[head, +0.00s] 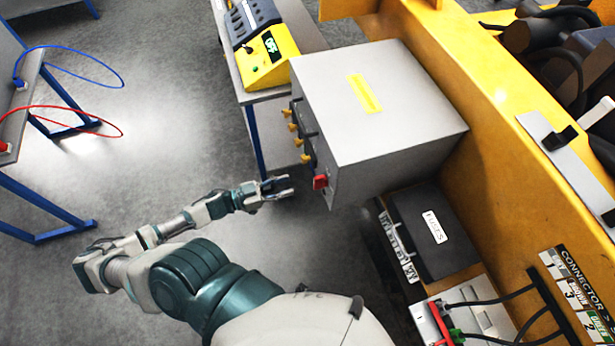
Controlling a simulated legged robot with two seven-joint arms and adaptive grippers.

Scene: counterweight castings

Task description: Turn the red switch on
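The red switch (320,182) sits low on the left-facing front of a grey metal box (385,110), near its lower corner. The view from above does not show clearly which position it is in. My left gripper (284,187) is to the left of the switch at about the same height in the picture, with a small gap between them. Its two fingers look apart, with nothing between them. My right gripper is not in view.
Yellow knobs (293,127) line the box front above the switch. A yellow device (268,55) stands on a bench behind. A black fuse box (440,232) lies below right, beside a yellow frame (480,130).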

